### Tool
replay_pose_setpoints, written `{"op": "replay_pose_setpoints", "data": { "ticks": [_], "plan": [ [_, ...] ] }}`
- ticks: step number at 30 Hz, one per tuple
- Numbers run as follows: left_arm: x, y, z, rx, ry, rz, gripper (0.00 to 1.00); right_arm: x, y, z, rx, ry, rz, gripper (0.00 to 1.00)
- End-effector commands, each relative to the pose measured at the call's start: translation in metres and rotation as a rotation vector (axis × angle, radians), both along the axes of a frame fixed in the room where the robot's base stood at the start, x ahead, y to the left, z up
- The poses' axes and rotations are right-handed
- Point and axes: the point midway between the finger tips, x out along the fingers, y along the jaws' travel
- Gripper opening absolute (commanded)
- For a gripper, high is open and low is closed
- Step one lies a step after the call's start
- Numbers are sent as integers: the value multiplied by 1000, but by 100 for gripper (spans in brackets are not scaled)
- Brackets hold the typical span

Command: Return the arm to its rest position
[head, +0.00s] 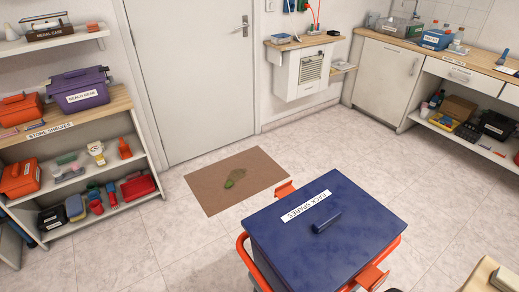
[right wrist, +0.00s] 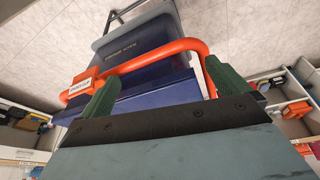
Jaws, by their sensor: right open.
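My right gripper (right wrist: 163,87) shows in the right wrist view with its two green fingertips wide apart, so it is open. An orange tubular rail (right wrist: 150,62) runs across beyond the fingertips. I cannot tell whether the fingers touch it, but they are not closed on it. A blue body (right wrist: 150,95) lies behind the rail. Neither gripper shows in the head view, and my left gripper is out of view.
A blue lidded box (head: 350,235) with an orange frame stands close in front. A brown mat (head: 215,190) lies before the door (head: 190,80). Shelves (head: 75,133) line the left, a counter (head: 465,68) the right. Tiled floor between is clear.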

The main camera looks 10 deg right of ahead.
Motion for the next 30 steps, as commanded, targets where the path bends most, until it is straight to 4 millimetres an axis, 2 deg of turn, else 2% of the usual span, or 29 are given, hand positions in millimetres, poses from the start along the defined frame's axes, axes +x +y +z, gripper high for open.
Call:
{"op": "replay_pose_setpoints", "data": {
  "ticks": [8,14,18,20,24,27,30],
  "plan": [
    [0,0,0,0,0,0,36,4,1,-83,-5,40,8,100],
    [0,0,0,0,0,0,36,-11,0,-168,-9,76,16,100],
    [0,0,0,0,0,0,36,-35,-3,-225,-12,104,22,100],
    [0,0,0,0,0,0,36,-48,-5,-248,-14,116,24,100],
    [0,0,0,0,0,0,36,-86,-11,-294,-17,145,31,100],
    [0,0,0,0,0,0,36,-116,-16,-320,-20,163,35,100],
    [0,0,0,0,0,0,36,-142,-22,-338,-23,177,39,100]
  ]
}}
